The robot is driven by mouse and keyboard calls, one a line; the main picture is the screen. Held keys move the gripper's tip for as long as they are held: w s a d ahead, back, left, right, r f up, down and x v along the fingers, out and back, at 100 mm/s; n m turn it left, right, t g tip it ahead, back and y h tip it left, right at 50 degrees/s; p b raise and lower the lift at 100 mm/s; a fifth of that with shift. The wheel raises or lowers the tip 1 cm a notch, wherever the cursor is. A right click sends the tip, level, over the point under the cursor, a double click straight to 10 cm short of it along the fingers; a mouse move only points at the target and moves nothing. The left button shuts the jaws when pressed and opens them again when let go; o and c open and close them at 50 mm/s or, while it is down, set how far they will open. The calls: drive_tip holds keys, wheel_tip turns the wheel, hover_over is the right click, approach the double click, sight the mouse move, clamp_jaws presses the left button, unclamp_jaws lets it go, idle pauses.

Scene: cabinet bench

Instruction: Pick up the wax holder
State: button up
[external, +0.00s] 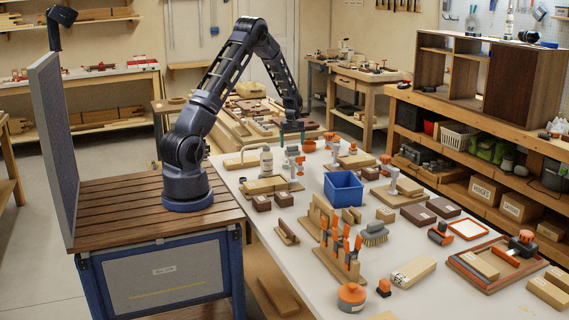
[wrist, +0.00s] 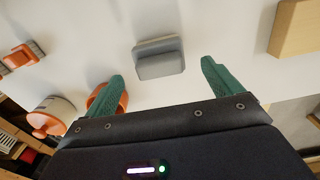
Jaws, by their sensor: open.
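My gripper (external: 292,138) is at the far part of the white bench, fingers down. In the wrist view my gripper (wrist: 162,69) shows two green fingers spread apart with nothing held between them. A small grey block with a raised, rounded-edge top (wrist: 160,57) lies on the white surface, ahead of and between the fingertips, and apart from them. It may be the wax holder; no label shows, so I cannot be sure. An orange round thing (wrist: 97,101) is partly hidden behind the left finger.
In the wrist view, a pot with an orange lid (wrist: 50,118) and an orange-and-grey tool (wrist: 22,56) lie left; a wooden block (wrist: 296,28) is right. On the bench, a blue bin (external: 343,189) and many tools stand nearer the camera. White surface around the grey block is clear.

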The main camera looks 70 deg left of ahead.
sight(293, 151)
drive_tip(key=shift+d+f, duration=0.1)
drive_tip(key=shift+f, duration=3.05)
drive_tip(key=c, duration=1.2)
drive_tip(key=shift+o, duration=0.2)
drive_tip(key=shift+r, duration=0.2)
